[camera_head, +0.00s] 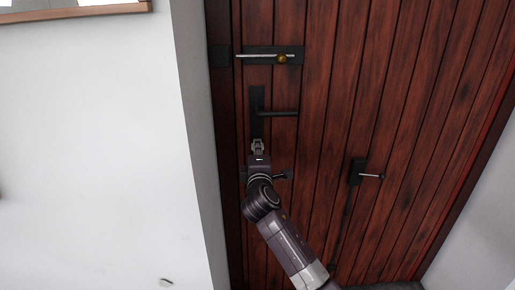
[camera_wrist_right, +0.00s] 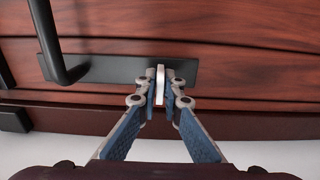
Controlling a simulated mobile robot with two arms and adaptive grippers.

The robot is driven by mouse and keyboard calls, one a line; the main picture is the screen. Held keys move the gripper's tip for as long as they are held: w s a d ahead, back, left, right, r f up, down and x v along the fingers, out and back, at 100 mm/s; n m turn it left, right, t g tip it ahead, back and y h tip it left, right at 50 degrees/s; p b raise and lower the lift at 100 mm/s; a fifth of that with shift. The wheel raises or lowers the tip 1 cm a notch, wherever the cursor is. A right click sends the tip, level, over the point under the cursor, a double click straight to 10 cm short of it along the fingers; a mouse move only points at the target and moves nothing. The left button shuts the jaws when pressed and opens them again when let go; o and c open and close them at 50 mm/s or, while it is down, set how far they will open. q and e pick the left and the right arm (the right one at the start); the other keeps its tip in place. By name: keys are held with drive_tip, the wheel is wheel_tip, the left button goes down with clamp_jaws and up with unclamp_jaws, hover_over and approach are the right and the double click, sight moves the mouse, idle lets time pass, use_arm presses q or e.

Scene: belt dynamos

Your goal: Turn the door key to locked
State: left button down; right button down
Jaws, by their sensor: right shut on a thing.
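The door key (camera_wrist_right: 160,82) shows in the right wrist view as a thin pale strip, standing up-down in the picture in front of the black lock plate (camera_wrist_right: 110,69). My right gripper (camera_wrist_right: 161,92) is shut on it, one fingertip on each side. In the head view my right gripper (camera_head: 257,143) is at the lower end of the lock plate (camera_head: 256,98), below the lever handle (camera_head: 280,113), and hides the key there. The keyhole is hidden. My left gripper is not in view.
The dark red plank door (camera_head: 335,110) appears closed. A black fitting (camera_head: 286,175) is partly behind my right arm, and another fitting (camera_head: 358,171) is further right. A white wall (camera_head: 90,140) is left.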

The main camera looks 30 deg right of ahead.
drive_tip(key=shift+f+m, duration=0.1)
drive_tip(key=shift+m, duration=0.2)
drive_tip(key=m+b, duration=0.2)
drive_tip(key=m, duration=0.2)
drive_tip(key=m+b, duration=0.1)
drive_tip(key=m, duration=0.3)
drive_tip(key=shift+m+b, duration=0.35)
drive_tip(key=shift+m, duration=0.05)
drive_tip(key=m+b, duration=0.1)
drive_tip(key=m, duration=0.3)
drive_tip(key=shift+m, duration=2.2)
drive_tip(key=c, duration=2.1)
unclamp_jaws()
